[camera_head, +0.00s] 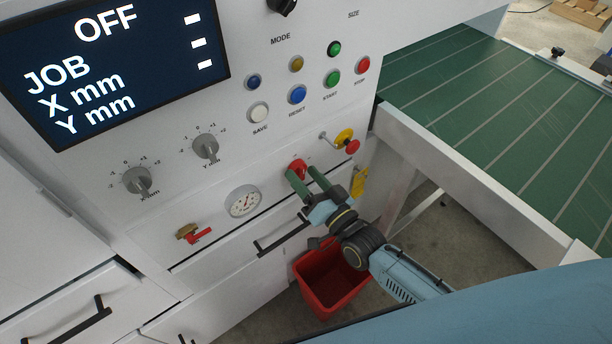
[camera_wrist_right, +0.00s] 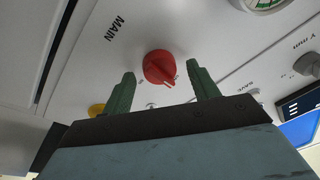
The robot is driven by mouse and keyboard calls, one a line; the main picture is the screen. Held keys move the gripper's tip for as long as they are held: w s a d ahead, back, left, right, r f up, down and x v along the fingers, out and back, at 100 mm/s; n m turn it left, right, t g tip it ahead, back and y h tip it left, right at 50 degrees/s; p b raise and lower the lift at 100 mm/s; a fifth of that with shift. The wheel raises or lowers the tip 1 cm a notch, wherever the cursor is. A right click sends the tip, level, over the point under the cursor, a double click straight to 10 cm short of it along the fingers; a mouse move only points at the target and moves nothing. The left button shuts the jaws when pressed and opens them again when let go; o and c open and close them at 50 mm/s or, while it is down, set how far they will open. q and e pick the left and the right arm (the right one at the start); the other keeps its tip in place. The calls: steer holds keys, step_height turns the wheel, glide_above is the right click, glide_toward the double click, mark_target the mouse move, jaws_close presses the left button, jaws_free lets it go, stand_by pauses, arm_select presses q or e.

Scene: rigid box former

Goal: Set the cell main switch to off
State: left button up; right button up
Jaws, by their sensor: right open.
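The cell main switch is a red rotary knob (camera_head: 297,168) low on the white front panel, right of the round gauge. In the right wrist view the red knob (camera_wrist_right: 158,67) sits beside the printed word MAIN. My right gripper (camera_head: 305,178) is open, with its green fingers at the knob in the head view. In the right wrist view the open fingers (camera_wrist_right: 160,88) stand one on each side of the knob, with gaps visible. I cannot tell how deep they reach. The display (camera_head: 110,65) reads OFF, JOB, X mm, Y mm. My left gripper is not in view.
A yellow and red emergency stop (camera_head: 347,141) sticks out right of the knob. Left are the gauge (camera_head: 243,201) and a red-handled valve (camera_head: 193,234). A drawer handle (camera_head: 282,235) and red bin (camera_head: 330,280) lie below. A green conveyor (camera_head: 510,120) stands at right.

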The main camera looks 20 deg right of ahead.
steer(key=v, duration=1.3)
steer(key=s+d+f+n+g+h, duration=0.1)
steer(key=s+d+f+g, duration=0.15)
steer(key=f, duration=0.55)
steer(key=s+d+f+n+g+h, duration=0.1)
steer(key=s+f+g+h, duration=0.15)
steer(key=f, duration=0.55)
steer(key=s+d+f+g+h, duration=0.1)
steer(key=s+f+g, duration=0.15)
steer(key=f, duration=0.55)
steer(key=s+d+f+n+g+h, duration=0.1)
steer(key=s+f+g, duration=0.4)
steer(key=s, duration=0.6)
steer(key=s+d+f+n+g+h, duration=0.1)
steer(key=s+f+g, duration=0.4)
steer(key=s+f, duration=0.5)
steer(key=shift+s+d+n, duration=0.15)
steer(key=shift+s+n, duration=0.35)
steer(key=shift+s, duration=0.55)
